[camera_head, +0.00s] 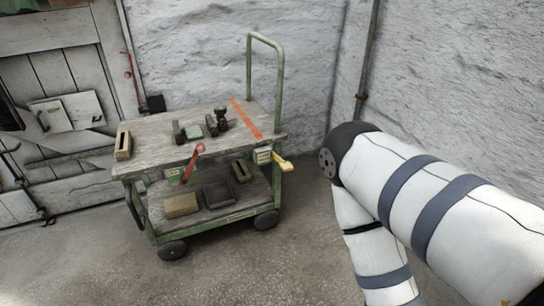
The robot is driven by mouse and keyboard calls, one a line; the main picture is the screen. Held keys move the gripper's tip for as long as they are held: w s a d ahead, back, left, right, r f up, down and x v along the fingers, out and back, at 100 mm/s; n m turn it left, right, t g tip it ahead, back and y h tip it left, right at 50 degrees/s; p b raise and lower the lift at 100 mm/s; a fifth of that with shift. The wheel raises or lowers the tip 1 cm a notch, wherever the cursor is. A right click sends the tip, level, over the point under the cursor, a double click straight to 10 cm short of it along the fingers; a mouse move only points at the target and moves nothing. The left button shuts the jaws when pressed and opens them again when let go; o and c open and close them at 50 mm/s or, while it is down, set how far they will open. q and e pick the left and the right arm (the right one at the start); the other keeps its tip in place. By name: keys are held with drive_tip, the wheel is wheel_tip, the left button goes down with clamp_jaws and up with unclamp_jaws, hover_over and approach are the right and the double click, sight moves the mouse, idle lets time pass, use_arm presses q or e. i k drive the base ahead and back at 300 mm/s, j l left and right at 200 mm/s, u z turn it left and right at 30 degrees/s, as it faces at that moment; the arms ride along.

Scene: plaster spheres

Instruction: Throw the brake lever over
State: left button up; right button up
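A green-framed cart with a worn grey wooden top (160,152) stands left of centre. A red lever (193,162) with a round knob rises from a green box on the cart's near side, leaning up and to the right. A yellow lever (283,162) sticks out low to the right from a small labelled box at the cart's right corner. I cannot read the labels, so which one is the brake lever is unclear. My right arm's white, blue-banded links fill the right side, well apart from the cart. Neither of my grippers is in view.
Small blocks and a dark knobbed object (221,119) lie on the top, near an orange stripe (246,119). The lower shelf holds a tan block (181,206) and a dark tray (218,194). A green push handle (281,80) rises behind. The floor in front is clear.

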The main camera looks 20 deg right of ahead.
sight(199, 148)
drive_tip(key=i+l+u, duration=0.55)
drive_tip(key=i+l, duration=0.15)
